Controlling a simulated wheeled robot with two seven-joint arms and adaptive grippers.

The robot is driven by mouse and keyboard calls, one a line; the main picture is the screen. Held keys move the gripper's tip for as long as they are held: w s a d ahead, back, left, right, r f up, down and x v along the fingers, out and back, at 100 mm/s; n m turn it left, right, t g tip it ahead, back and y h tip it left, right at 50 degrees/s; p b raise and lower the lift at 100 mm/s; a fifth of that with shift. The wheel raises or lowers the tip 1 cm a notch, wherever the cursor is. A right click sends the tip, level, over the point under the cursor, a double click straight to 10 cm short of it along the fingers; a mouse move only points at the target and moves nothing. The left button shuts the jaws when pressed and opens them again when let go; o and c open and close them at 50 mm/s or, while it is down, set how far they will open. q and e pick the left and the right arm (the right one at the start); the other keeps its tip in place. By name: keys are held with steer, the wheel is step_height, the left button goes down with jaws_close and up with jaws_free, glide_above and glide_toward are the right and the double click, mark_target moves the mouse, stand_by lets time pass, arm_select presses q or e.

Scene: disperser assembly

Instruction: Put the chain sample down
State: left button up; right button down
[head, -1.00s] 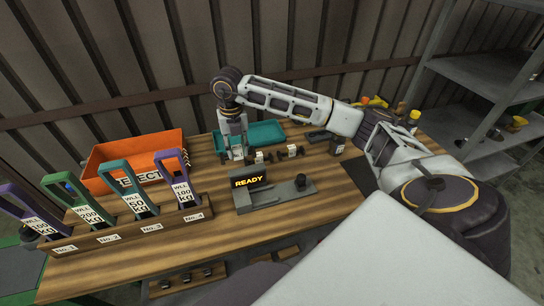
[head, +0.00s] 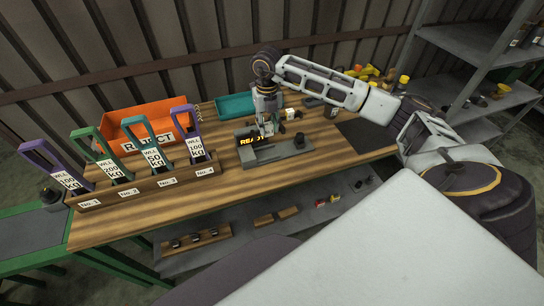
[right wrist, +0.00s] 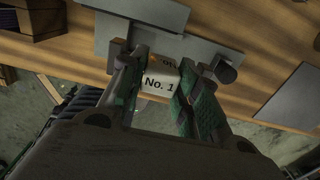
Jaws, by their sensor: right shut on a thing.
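My right gripper (head: 267,131) is over the grey test fixture (head: 290,152), close behind its READY display (head: 250,140). In the right wrist view its two green-padded fingers (right wrist: 165,72) stand on either side of the chain sample, whose white tag (right wrist: 159,82) reads "No. 1". The gripper is shut on this sample. The fixture's grey body also shows beyond the fingers (right wrist: 190,52), with a dark knob (right wrist: 226,72) at the right. The fingers and tag hide most of the sample, and I cannot tell whether it touches the fixture. My left gripper is not in view.
A teal tray (head: 236,99) and an orange REJECT bin (head: 120,142) stand at the back. Another white-tagged sample (head: 290,114) lies behind the fixture. A wooden rack (head: 110,193) with several labelled shackles is at the left. The wooden front strip (head: 215,191) is clear.

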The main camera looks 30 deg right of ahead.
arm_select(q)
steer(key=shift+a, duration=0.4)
arm_select(e)
steer(key=shift+s+d, duration=0.1)
steer(key=shift+f, duration=0.1)
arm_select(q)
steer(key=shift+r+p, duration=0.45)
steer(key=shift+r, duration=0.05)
arm_select(e)
steer(key=shift+f, duration=3.1)
steer(key=shift+f, duration=1.9)
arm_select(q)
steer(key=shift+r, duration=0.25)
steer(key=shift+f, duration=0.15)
arm_select(e)
steer(key=shift+f, duration=0.15)
steer(key=c, duration=1.1)
jaws_free()
